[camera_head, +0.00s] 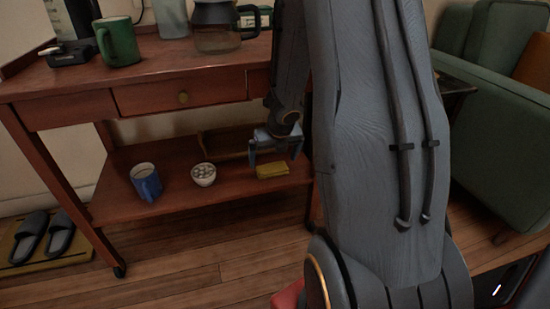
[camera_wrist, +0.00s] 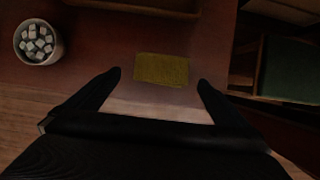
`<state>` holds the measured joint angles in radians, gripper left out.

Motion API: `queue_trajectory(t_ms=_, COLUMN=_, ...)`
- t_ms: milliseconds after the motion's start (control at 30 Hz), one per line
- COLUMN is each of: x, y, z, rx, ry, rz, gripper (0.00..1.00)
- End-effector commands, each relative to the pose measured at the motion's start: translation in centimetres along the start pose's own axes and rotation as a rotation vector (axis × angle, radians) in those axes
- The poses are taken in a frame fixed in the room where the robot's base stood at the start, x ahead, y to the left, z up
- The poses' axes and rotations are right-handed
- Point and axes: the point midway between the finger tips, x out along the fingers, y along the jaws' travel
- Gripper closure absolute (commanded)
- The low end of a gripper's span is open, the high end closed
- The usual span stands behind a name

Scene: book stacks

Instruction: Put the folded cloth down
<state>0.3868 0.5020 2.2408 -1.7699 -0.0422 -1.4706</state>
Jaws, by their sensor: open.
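The folded cloth (camera_head: 272,170) is a small yellow rectangle lying flat on the lower shelf (camera_head: 225,194) of the wooden side table. In the wrist view the cloth (camera_wrist: 161,70) lies just beyond and between the spread fingertips. My gripper (camera_head: 276,155) is open, with nothing between its fingers, and is just above the cloth. In the wrist view my gripper (camera_wrist: 160,78) shows both dark fingers apart from the cloth's sides. Part of the shelf's right end is hidden behind my arm.
A white bowl of pale cubes (camera_head: 204,174) and a blue mug (camera_head: 146,182) stand left of the cloth. A wooden tray (camera_head: 224,143) lies behind. The tabletop with its drawer (camera_head: 182,96) overhangs the shelf. A green armchair (camera_head: 495,120) stands right.

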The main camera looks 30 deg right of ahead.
Motion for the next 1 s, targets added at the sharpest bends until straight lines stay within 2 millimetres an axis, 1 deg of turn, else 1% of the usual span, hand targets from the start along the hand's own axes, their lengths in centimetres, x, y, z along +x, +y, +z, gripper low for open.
queue_trajectory(t_ms=33, x=-1.1, y=0.0, z=0.0, rx=0.0, ry=0.0, rz=0.0, gripper=0.0)
queue_trajectory(t_ms=133, x=-1.9, y=0.0, z=0.0, rx=0.0, ry=0.0, rz=0.0, gripper=0.0)
queue_trajectory(t_ms=233, x=-2.4, y=0.0, z=0.0, rx=0.0, ry=0.0, rz=0.0, gripper=0.0)
queue_trajectory(t_ms=833, x=-2.3, y=0.1, z=0.0, rx=0.01, ry=-0.001, rz=0.0, gripper=0.0)
queue_trajectory(t_ms=933, x=-2.2, y=0.6, z=-0.1, rx=0.086, ry=-0.008, rz=0.004, gripper=0.0)
queue_trajectory(t_ms=1000, x=-2.1, y=1.4, z=-0.3, rx=0.197, ry=-0.016, rz=0.011, gripper=0.0)
